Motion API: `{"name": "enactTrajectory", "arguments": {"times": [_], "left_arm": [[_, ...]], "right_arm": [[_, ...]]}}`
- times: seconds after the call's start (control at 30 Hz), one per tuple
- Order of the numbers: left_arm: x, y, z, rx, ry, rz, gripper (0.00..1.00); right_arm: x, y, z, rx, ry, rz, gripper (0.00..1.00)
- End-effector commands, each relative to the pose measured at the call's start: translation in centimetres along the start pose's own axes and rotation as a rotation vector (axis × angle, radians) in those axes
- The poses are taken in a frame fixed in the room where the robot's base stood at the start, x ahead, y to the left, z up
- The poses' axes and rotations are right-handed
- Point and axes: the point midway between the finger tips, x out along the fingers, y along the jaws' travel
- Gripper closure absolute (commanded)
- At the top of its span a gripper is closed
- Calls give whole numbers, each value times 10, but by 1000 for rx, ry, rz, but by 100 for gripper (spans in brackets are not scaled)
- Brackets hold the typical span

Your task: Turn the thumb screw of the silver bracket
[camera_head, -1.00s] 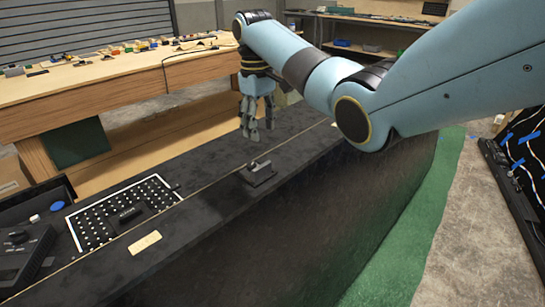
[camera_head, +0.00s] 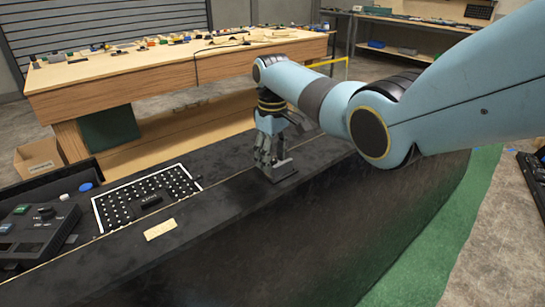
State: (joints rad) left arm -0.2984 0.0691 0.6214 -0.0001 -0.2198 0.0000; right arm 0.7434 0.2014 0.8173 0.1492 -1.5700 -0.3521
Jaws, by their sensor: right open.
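The bracket (camera_head: 285,172) is a small, dark grey piece with a flat base, on the black console top (camera_head: 225,190) near the middle of the view. It looks dark rather than silver here. Its upper part, where a thumb screw could be, is largely hidden by the fingers. My right gripper (camera_head: 267,162) points down at the bracket, with its fingers apart and its tips low around or beside the bracket's upper part. I cannot tell whether they touch it. My left gripper is not in view.
A white-dotted black panel (camera_head: 180,172) and a beige label plate (camera_head: 160,229) lie left of the bracket. A dark control box (camera_head: 32,232) with buttons and a blue cap (camera_head: 85,187) are at the far left. A cluttered wooden bench (camera_head: 120,80) stands behind.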

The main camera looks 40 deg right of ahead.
Motion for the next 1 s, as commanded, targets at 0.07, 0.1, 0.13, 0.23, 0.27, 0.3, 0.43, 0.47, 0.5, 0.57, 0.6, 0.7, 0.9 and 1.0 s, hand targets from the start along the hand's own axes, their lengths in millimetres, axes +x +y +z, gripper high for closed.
{"name": "enactTrajectory", "arguments": {"times": [0.07,0.1,0.13,0.23,0.27,0.3,0.43,0.47,0.5,0.57,0.6,0.7,0.9,1.0], "left_arm": [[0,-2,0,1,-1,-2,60],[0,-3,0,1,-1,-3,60],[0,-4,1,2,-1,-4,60],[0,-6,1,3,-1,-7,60],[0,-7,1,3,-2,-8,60],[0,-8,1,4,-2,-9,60],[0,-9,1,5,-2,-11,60],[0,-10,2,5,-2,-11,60],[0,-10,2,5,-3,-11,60],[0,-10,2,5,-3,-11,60],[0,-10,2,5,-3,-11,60],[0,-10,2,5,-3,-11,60],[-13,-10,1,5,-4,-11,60],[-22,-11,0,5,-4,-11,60]], "right_arm": [[1,0,0,0,1,1,52],[2,0,0,0,2,1,52],[1,0,0,0,2,1,52],[1,0,0,0,2,1,52],[1,0,0,0,2,1,52],[1,0,0,0,1,1,58],[1,0,0,0,1,1,75],[1,0,0,1,1,1,79],[1,0,0,1,1,1,84],[1,0,0,1,1,1,92],[1,0,0,1,1,1,97],[1,0,0,1,1,0,100],[-3,0,0,119,-1,-1,100],[-3,0,0,248,0,-1,100]]}}
